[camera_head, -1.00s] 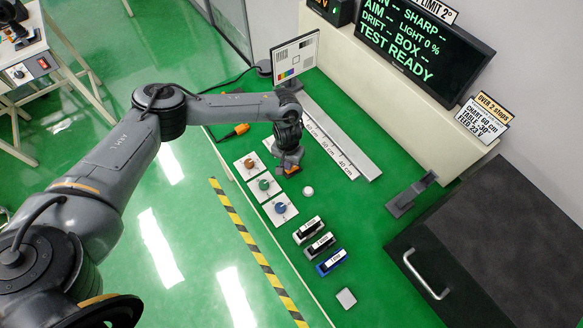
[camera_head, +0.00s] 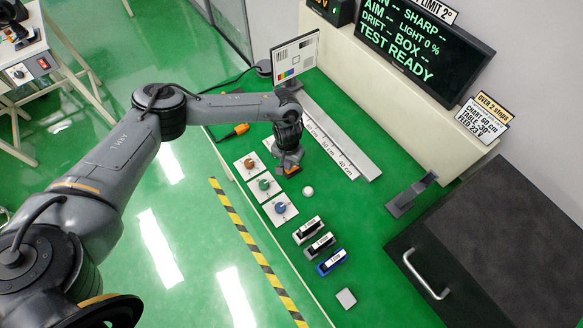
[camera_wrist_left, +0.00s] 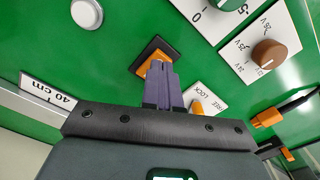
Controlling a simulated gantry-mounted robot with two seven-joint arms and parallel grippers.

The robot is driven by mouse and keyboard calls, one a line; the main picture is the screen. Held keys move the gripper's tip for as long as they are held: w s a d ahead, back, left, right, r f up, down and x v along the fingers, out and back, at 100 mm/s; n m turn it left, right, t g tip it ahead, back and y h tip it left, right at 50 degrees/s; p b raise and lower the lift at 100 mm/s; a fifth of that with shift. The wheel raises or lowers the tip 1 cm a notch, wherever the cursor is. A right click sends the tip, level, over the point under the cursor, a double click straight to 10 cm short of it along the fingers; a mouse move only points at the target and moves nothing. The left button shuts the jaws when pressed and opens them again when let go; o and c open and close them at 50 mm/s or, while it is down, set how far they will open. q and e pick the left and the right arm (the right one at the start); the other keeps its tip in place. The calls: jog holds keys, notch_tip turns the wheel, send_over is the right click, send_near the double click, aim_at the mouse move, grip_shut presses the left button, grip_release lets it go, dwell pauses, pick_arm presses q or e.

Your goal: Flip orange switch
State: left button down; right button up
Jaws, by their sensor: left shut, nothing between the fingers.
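The orange switch (camera_wrist_left: 144,65) is a rocker in a black square frame on the green bench, seen in the left wrist view. In the head view it shows only partly, as a small orange patch (camera_head: 292,171) under my left gripper (camera_head: 288,163). The purple fingers of my left gripper (camera_wrist_left: 157,66) are shut with nothing between them. Their tips overlap the switch's edge and hide part of it; I cannot tell whether they touch it. My right gripper is not in view.
Plates with a brown knob (camera_head: 249,161), a green knob (camera_head: 264,185) and a blue knob (camera_head: 280,208) lie along the bench's front. A white round button (camera_head: 308,191) is close by. A ruler rail (camera_head: 345,153) runs behind. Several labelled lens holders (camera_head: 319,245) stand nearer.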

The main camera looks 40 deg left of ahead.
pick_arm(q)
jog(key=shift+f+b, duration=0.4)
jog(key=shift+f, duration=0.55)
dwell(0.5)
notch_tip(320, 180, up, 2)
jog(key=p, duration=0.2)
jog(key=shift+r+p, duration=0.15)
jog(key=shift+p, duration=0.25)
notch_tip(320, 180, up, 5)
jog(key=p, duration=0.6)
dwell(0.3)
